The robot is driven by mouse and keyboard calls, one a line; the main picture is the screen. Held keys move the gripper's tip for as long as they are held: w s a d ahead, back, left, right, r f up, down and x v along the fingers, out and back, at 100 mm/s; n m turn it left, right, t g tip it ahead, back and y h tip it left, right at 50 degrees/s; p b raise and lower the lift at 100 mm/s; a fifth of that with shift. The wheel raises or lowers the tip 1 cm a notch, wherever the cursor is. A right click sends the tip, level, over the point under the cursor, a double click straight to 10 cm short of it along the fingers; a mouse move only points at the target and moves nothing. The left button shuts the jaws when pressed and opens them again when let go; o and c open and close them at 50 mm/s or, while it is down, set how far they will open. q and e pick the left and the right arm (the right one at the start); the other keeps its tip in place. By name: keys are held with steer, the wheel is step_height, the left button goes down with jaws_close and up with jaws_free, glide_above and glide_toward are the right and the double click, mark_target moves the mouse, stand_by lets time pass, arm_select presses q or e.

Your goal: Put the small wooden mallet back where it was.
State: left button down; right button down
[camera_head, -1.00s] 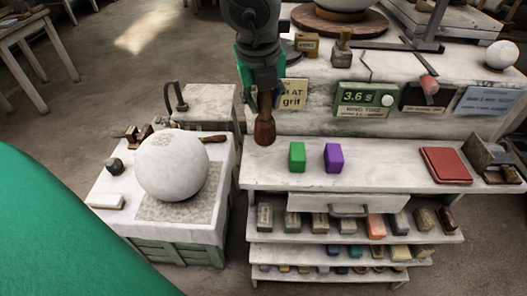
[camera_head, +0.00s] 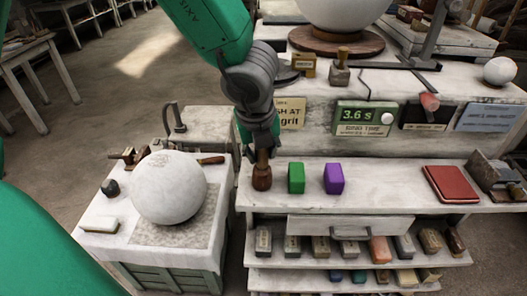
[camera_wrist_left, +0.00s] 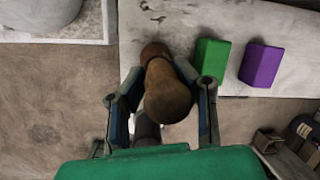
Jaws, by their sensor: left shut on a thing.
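The small wooden mallet (camera_head: 262,179) is upright, head down, at the left end of the white shelf (camera_head: 400,190). Its reddish-brown head is at the shelf surface; I cannot tell whether it touches. My left gripper (camera_head: 259,151) is above it and shut on its handle. In the left wrist view the mallet's rounded handle end (camera_wrist_left: 167,92) sits between the two fingers of the left gripper (camera_wrist_left: 160,82), with the darker head beyond. My right gripper is not in view.
A green block (camera_head: 296,178) and a purple block (camera_head: 333,179) stand just right of the mallet. A red book-like pad (camera_head: 450,184) lies farther right. A white sphere (camera_head: 168,187) rests on the low table at left. A 3.6 s display (camera_head: 362,117) stands behind.

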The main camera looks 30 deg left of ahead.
arm_select(q)
steer(key=c, duration=1.3)
jaws_free()
steer(key=shift+a+f, duration=0.15)
steer(key=shift+a, duration=0.15)
steer(key=shift+o, duration=0.2)
steer(key=shift+a+f, duration=0.1)
steer(key=shift+a, duration=0.55)
steer(key=shift+d+r+p, duration=0.4)
steer(key=v, duration=0.3)
steer(key=p+v, duration=0.1)
steer(key=v, duration=0.1)
steer(key=shift+w+d+r, duration=0.1)
steer(key=shift+w+d, duration=0.05)
steer(key=shift+d, duration=0.25)
steer(key=p+v, duration=0.1)
steer(key=v, duration=0.5)
steer(key=shift+s+a+r, duration=0.15)
steer(key=shift+s+r, duration=0.1)
steer(key=shift+r, duration=0.05)
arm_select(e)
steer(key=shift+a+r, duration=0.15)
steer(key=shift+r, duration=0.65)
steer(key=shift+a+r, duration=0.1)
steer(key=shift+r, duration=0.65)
